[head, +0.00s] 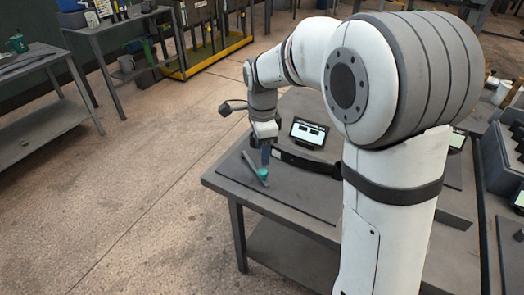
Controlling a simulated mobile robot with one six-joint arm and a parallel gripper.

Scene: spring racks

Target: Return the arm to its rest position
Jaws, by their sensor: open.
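My arm rises large at the right of the head view and bends over to the left. Its wrist hangs down over the left part of a dark grey table (222,184). My gripper (265,160) points down just above the table's mat, beside a small teal-ended item (262,173). Its fingers are small in this view, and no object is visible between them. Part of the table is hidden behind my arm.
A small screen (309,133) stands on the table behind my gripper. Grey benches (40,75) stand at the far left, and a yellow-framed rack (205,55) at the back. Dark bins (505,150) are at the right edge. The floor at left is clear.

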